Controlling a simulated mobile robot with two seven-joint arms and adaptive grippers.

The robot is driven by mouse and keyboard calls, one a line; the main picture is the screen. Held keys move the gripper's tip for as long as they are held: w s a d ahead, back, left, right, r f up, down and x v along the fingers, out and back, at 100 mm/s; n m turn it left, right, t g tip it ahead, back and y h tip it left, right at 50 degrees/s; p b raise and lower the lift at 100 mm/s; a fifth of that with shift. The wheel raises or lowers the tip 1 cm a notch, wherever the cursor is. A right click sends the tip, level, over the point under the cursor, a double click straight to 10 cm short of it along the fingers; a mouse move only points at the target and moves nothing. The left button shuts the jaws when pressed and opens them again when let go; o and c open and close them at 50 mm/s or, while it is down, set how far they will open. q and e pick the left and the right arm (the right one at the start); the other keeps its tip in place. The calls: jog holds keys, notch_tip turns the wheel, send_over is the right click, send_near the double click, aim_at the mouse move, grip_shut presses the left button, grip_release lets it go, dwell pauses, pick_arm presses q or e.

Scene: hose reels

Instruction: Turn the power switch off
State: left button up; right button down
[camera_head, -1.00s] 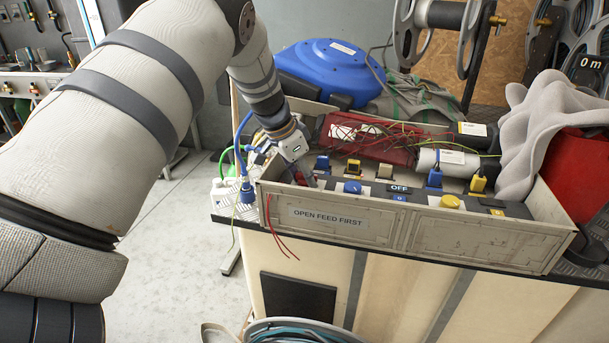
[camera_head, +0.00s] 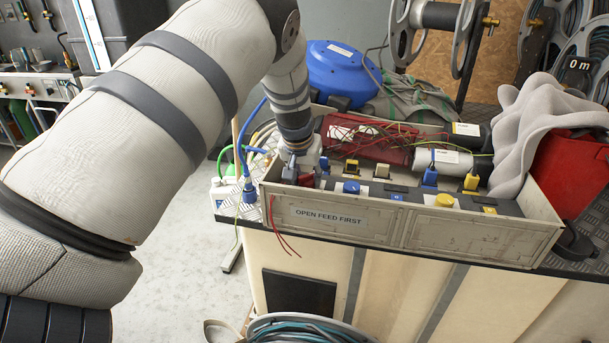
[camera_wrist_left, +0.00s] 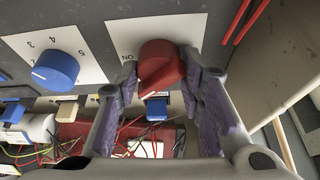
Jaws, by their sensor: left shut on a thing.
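The power switch looks like a red rotary knob (camera_wrist_left: 160,62) on a pale plate lettered ON in the left wrist view. In the head view a little of its red (camera_head: 307,181) shows at the left end of the panel, mostly behind my gripper. My left gripper (camera_head: 299,172) reaches down into the long box there. In the left wrist view my left gripper (camera_wrist_left: 160,78) has a finger on each side of the red knob and is shut on it. I cannot tell which mark the knob points to. My right gripper is not in view.
The box front (camera_head: 420,232) reads OPEN FEED FIRST. A blue dial (camera_wrist_left: 56,70) sits beside the red knob. Blue plugs (camera_head: 430,177), a red block (camera_head: 370,140) and loose wires fill the box. A grey cloth (camera_head: 540,125) lies at its right end.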

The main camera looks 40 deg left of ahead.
pick_arm(q)
jog(key=shift+d+f+n+g+y, duration=0.1)
jog(key=shift+n+g+y, duration=0.1)
jog(key=shift+n, duration=0.3)
jog(key=shift+f+n+g+y, duration=0.1)
jog(key=shift+n+y, duration=0.1)
jog(key=shift+n, duration=0.3)
jog(key=n+b, duration=0.1)
jog(key=n, duration=0.1)
jog(key=shift+f+n+g+y, duration=0.1)
jog(key=shift+n+g+y, duration=0.2)
jog(key=n, duration=0.2)
jog(key=n+g+b, duration=0.1)
jog(key=shift+w+d+n+y+b, duration=0.15)
jog(key=shift+n+y+b, duration=0.15)
jog(key=shift+n+y, duration=0.1)
jog(key=shift+n+g+b, duration=0.3)
jog(key=shift+n+g, duration=0.1)
jog(key=shift+n, duration=0.3)
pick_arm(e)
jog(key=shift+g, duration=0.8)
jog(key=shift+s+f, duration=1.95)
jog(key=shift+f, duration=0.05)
pick_arm(q)
jog(key=shift+r, duration=0.25)
jog(key=o, duration=1.1)
jog(key=shift+o, duration=0.2)
jog(key=shift+w, duration=0.1)
